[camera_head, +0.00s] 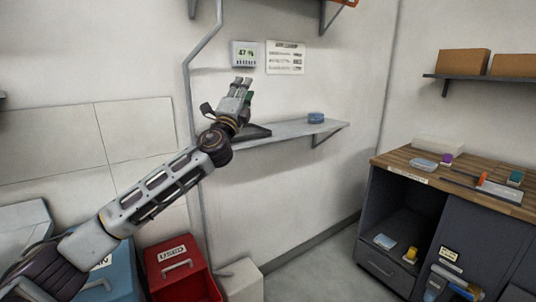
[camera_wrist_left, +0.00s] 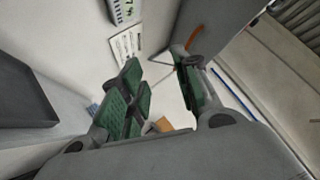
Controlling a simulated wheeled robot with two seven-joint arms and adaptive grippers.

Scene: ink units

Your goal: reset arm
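My left arm rises from the lower left in the head view. Its gripper (camera_head: 243,88) is raised in front of the back wall, near the left end of a grey wall shelf (camera_head: 285,131). In the left wrist view the green-padded fingers (camera_wrist_left: 160,92) of that gripper stand wide apart with nothing between them. My right gripper is in neither view.
A blue round dish (camera_head: 316,117) sits on the wall shelf. A red bin (camera_head: 180,268) and a blue bin (camera_head: 118,275) stand below my left arm. A wood-topped cabinet (camera_head: 408,166) with small items stands at the right. The floor (camera_head: 318,268) between is clear.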

